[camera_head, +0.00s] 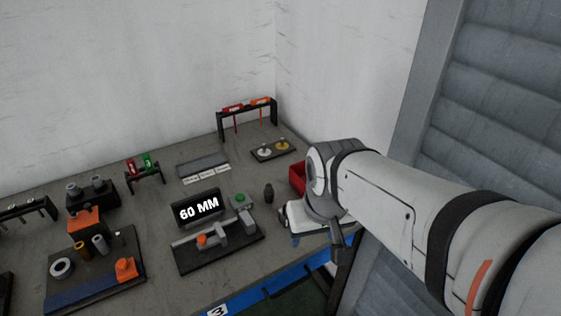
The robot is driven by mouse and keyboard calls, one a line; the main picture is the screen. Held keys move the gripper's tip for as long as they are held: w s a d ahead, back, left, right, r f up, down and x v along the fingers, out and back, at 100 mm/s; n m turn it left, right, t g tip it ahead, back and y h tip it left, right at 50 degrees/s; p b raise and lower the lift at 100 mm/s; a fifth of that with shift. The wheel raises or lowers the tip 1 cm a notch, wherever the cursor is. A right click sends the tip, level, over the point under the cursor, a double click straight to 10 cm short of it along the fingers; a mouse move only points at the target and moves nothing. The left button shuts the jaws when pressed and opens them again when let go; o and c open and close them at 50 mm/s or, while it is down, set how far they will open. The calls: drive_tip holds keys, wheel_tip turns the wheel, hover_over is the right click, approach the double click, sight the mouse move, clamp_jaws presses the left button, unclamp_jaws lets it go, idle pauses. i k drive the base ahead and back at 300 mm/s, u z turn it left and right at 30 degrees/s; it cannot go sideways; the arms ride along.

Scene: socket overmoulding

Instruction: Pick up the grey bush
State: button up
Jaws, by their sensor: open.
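A small light grey cylinder (100,244), which looks like the grey bush, stands upright on a dark fixture board (92,283) at the lower left. A brass-coloured cylinder (82,251) stands just left of it, and a pale ring (62,268) lies further left. My gripper (296,239) is at the end of my arm, over the right end of the bench and far to the right of the grey cylinder. It is open, small and partly hidden by my own wrist; I see nothing held in it.
A display reading 60 MM (198,208) stands behind a measuring fixture (220,249), between the grey cylinder and my gripper. A red bin (297,179) is beside my wrist. A black block (92,193) with grey cylinders and an orange block (84,221) stand behind the board.

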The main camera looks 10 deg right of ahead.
sight(268, 192)
drive_tip(key=z, duration=0.05)
drive_tip(key=k, duration=1.25)
drive_tip(key=z, duration=0.5)
drive_tip(key=i, duration=1.75)
drive_tip(key=u, duration=0.65)
